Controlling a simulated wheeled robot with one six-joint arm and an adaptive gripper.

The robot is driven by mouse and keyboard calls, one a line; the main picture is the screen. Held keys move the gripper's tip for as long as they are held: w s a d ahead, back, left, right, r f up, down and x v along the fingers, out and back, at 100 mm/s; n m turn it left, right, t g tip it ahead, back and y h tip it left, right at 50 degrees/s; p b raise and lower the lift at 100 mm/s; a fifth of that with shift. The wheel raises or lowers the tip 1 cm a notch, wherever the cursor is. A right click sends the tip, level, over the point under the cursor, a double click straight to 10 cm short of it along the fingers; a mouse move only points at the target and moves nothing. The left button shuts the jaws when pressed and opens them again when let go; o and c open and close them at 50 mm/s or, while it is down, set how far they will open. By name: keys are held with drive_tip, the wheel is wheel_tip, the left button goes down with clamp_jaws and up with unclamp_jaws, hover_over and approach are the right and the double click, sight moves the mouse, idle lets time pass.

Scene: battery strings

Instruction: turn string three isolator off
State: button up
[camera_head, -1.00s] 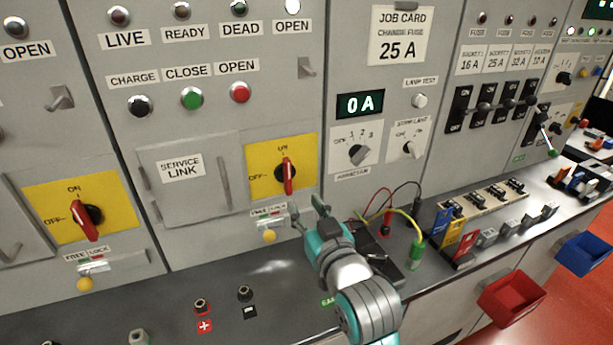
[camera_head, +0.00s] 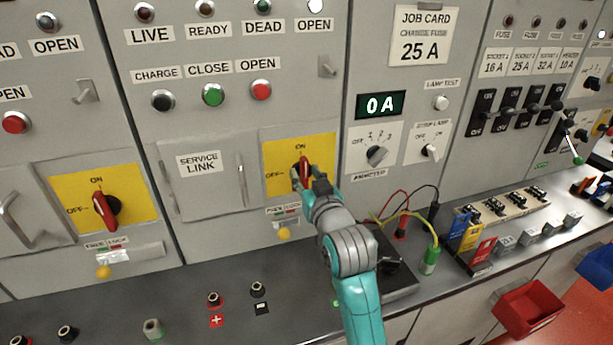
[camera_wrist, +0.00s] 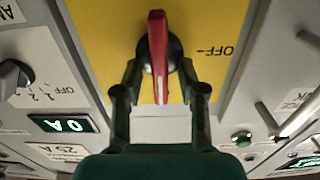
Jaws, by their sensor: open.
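A red rotary isolator handle (camera_head: 305,173) sits on a yellow plate (camera_head: 272,152) marked ON at the top and OFF at the left. The handle stands upright, in line with ON. My gripper (camera_head: 307,186) is at the lower part of this handle and hides some of it. In the wrist view my gripper (camera_wrist: 160,82) is open, with one finger on each side of the red handle (camera_wrist: 158,55). A gap shows between each finger and the handle. Which string this isolator belongs to is not legible.
Another yellow plate with a red handle (camera_head: 107,209) is at the left. A service link door (camera_head: 205,178) is left of my gripper. A yellow knob (camera_head: 284,233) hangs below the plate. Cables and a black box (camera_head: 398,268) are at the lower right.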

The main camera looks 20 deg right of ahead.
clamp_jaws()
drive_tip(key=shift+n, duration=0.3)
drive_tip(key=n, duration=0.3)
drive_tip(key=shift+a+n, duration=0.2)
drive_tip(key=shift+n, duration=0.1)
drive_tip(key=n, duration=0.4)
drive_tip(key=shift+a+f, duration=0.15)
drive_tip(key=n, duration=0.5)
drive_tip(key=shift+a+f, duration=0.1)
drive_tip(key=shift+f, duration=0.05)
drive_tip(key=n, duration=0.4)
drive_tip(key=shift+f+n, duration=0.2)
drive_tip(key=shift+n, duration=0.1)
